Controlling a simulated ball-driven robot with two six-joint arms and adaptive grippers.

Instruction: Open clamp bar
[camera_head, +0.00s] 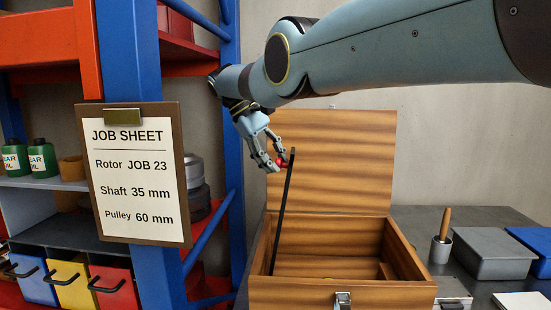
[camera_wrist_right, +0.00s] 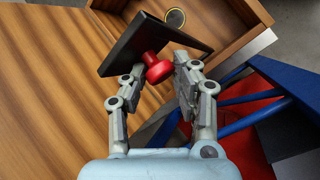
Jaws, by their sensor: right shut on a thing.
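The clamp bar (camera_head: 281,220) is a thin black bar standing up from inside the open wooden box, tilted slightly, with its upper end in front of the raised lid. A red knob (camera_head: 281,163) sits near its upper end. My right gripper (camera_head: 274,164) is shut on the red knob. In the right wrist view the bar (camera_wrist_right: 135,42) shows as a dark flat plate, and the red knob (camera_wrist_right: 157,69) lies between the fingertips (camera_wrist_right: 160,80). The bar's lower end is hidden inside the box. My left gripper is not in view.
The wooden box (camera_head: 340,291) has its lid (camera_head: 345,150) raised at the back and a front latch (camera_head: 342,299). A job sheet (camera_head: 136,175) hangs on the blue rack post at left. A tool cup (camera_head: 441,250) and grey bin (camera_head: 490,254) stand on the bench at right.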

